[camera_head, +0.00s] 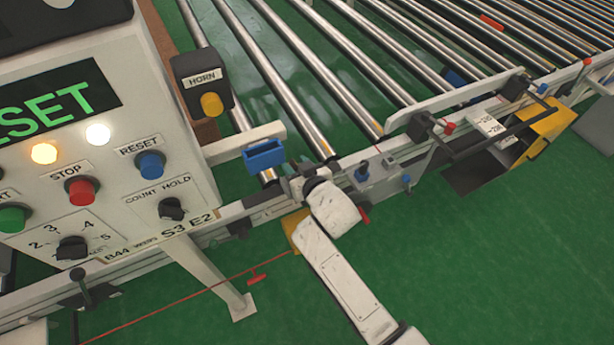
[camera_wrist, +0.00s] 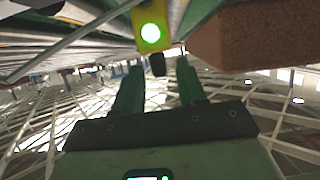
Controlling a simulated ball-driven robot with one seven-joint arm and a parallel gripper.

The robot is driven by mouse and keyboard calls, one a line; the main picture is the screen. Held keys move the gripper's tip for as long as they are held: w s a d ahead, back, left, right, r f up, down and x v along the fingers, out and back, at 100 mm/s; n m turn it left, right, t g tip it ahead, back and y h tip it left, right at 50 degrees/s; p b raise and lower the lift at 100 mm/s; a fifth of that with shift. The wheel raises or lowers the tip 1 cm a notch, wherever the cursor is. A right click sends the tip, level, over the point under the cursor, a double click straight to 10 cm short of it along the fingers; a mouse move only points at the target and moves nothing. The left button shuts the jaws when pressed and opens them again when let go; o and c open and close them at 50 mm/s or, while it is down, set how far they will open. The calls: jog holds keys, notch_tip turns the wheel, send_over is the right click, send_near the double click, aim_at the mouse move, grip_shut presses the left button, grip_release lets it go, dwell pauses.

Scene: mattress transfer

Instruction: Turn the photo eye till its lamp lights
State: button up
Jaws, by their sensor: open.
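The photo eye (camera_wrist: 150,28) is a yellow housing at the top of the wrist view. Its round lamp (camera_wrist: 150,34) glows green. A short black stub (camera_wrist: 157,64) sticks out below the housing. My gripper (camera_wrist: 159,72) is open, with its two dark green fingers on either side of the stub's end; I cannot tell whether they touch it. In the head view my white wrist (camera_head: 333,207) is at the conveyor's side rail and hides the fingers. A yellow piece (camera_head: 293,228) shows beside it; I cannot tell whether this is the photo eye.
A control panel (camera_head: 110,180) with buttons and knobs stands at the left. The roller conveyor (camera_head: 340,60) runs behind the rail. A red cord (camera_head: 190,298) with a red tag (camera_head: 257,276) crosses below. Green floor (camera_head: 500,270) is clear at the lower right.

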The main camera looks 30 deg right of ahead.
jog(key=v, duration=0.9)
jog(key=shift+b, duration=0.45)
jog(key=s+d+f+m+g+h, duration=0.1)
jog(key=s+d+f+g, duration=0.25)
jog(key=s, duration=0.35)
jog(key=s+d+f+g+h, duration=0.1)
jog(key=s+d+f+g, duration=0.3)
jog(key=s, duration=0.3)
jog(key=s+g+y, duration=0.1)
jog(key=s+g, duration=0.4)
jog(key=s, duration=0.9)
jog(key=shift+y, duration=0.4)
jog(key=shift+s+f, duration=0.1)
dwell(0.8)
